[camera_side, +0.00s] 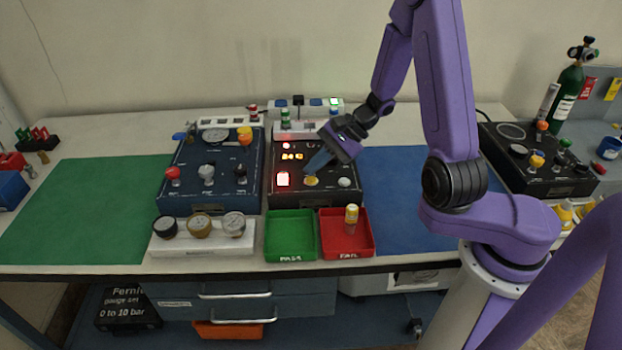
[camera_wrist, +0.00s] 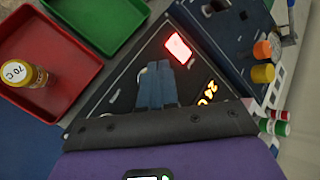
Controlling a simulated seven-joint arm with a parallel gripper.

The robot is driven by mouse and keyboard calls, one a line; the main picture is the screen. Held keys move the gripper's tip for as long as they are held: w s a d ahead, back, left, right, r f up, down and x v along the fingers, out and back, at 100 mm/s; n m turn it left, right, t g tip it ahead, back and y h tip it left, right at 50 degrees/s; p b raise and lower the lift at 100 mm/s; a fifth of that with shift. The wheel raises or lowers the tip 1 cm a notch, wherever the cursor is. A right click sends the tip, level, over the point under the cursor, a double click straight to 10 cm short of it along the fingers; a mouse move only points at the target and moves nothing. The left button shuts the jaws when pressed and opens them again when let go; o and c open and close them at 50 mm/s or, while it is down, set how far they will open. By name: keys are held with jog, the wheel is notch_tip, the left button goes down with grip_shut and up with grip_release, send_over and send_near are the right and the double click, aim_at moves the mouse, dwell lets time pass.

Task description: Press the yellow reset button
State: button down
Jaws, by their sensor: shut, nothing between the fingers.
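The yellow reset button (camera_side: 311,181) sits on the front part of the black trainer panel (camera_side: 328,190) in the side view. A lit red square button (camera_side: 283,179) is to its left and a grey knob (camera_side: 344,183) to its right. My gripper (camera_side: 309,171) is shut and empty, its blue-grey fingers slanting down with their tips just above or at the yellow button; I cannot tell whether they touch. In the wrist view my fingers (camera_wrist: 155,68) are together over the panel, beside the lit red button (camera_wrist: 178,48). The yellow button is not visible there, probably hidden by the fingers.
A blue panel with knobs (camera_side: 210,197) is close on the left. The blue mat (camera_side: 405,215) on the right is clear.

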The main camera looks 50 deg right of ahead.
aim_at(315, 179)
jog(key=shift+f, duration=0.35)
jog(key=shift+f, duration=0.4)
dwell(0.6)
jog(key=shift+r, duration=0.8)
jog(key=shift+r, duration=0.1)
jog(key=shift+r, duration=2.4)
jog(key=shift+a, duration=0.1)
